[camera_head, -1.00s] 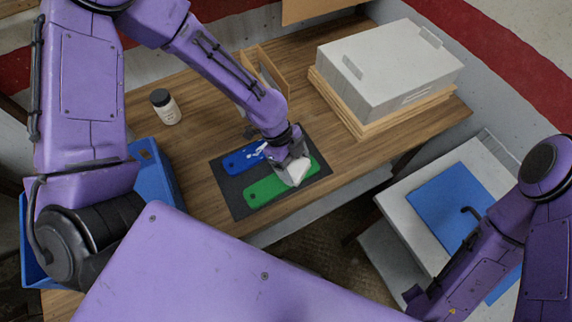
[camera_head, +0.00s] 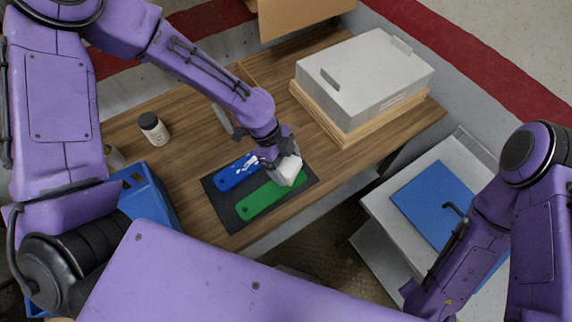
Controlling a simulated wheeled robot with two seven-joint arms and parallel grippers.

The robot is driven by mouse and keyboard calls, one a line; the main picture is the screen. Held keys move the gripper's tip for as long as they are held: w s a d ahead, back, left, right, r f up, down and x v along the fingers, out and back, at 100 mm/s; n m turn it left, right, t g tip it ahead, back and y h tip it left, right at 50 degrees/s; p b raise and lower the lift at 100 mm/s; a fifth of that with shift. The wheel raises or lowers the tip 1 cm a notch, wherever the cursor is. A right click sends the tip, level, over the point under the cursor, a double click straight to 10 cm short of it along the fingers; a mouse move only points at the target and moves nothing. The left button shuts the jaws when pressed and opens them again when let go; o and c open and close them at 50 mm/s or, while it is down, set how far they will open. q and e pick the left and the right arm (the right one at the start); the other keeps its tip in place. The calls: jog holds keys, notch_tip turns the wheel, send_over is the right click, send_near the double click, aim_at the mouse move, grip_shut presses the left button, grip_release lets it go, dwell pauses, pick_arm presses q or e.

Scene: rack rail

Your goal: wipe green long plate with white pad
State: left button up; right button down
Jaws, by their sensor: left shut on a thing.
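The green long plate (camera_head: 262,199) lies on a dark mat (camera_head: 228,218) on the wooden table. The white pad (camera_head: 288,169) is at the right end of the green plate, held in my left gripper (camera_head: 276,160). The gripper is shut on it; I cannot tell whether the pad touches the plate. A blue long plate (camera_head: 231,178) with white marks lies beside the green one, on its far side. My right arm comes in at the right edge, and its gripper is not in view.
A white box (camera_head: 365,75) on a wooden base stands at the back right of the table. A dark-capped jar (camera_head: 154,129) stands at the left, with a blue crate (camera_head: 148,195) below it. A light cart (camera_head: 385,212) with a blue panel is at the right.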

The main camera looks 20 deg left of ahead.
pick_arm(q)
jog(key=shift+r, duration=0.3)
jog(key=shift+r, duration=1.45)
